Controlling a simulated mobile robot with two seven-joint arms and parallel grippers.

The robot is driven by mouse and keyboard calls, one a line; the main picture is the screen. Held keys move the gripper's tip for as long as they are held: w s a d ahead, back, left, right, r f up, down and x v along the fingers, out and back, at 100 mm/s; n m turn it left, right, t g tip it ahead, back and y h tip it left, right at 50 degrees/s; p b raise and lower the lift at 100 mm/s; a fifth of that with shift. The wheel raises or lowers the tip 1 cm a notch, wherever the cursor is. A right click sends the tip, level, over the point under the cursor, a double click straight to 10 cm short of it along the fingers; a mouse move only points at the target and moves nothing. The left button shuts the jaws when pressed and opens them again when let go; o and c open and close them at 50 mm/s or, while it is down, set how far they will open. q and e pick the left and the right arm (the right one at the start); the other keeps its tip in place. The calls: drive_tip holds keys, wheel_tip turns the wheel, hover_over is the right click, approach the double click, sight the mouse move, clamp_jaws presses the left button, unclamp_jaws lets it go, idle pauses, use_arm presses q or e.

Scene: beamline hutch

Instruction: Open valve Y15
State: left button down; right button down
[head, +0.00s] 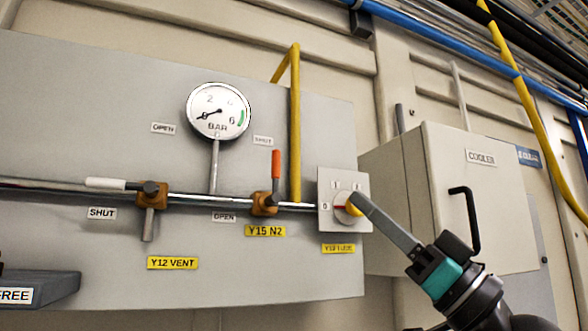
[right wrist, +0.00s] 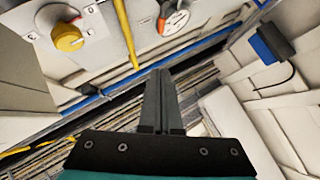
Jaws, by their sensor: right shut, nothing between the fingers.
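Valve Y15 has a brass body (head: 264,205) on the horizontal pipe, above the yellow label Y15 N2 (head: 265,231). Its orange lever (head: 276,165) stands upright, across the pipe, pointing up near a small SHUT plate (head: 263,141). An OPEN plate (head: 224,217) is at its lower left. My right gripper (head: 360,200) is shut and empty, right of the valve and apart from it. In the head view its tips overlap the yellow selector knob (head: 354,205). In the right wrist view the shut fingers (right wrist: 160,75) appear clear of that knob (right wrist: 67,37). My left gripper is not in view.
A vertical yellow pipe (head: 295,130) stands between lever and selector. Left are a pressure gauge (head: 218,111) reading near 0 and valve Y12 (head: 151,195) with a white lever (head: 106,184). A cooler cabinet (head: 470,190) with a black handle (head: 468,210) protrudes on the right.

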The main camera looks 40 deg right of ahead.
sight(276, 164)
drive_tip(key=w+f+p+x, duration=0.2)
drive_tip(key=p+x, duration=0.6)
drive_tip(key=x, duration=0.5)
drive_tip(key=shift+a, duration=0.25)
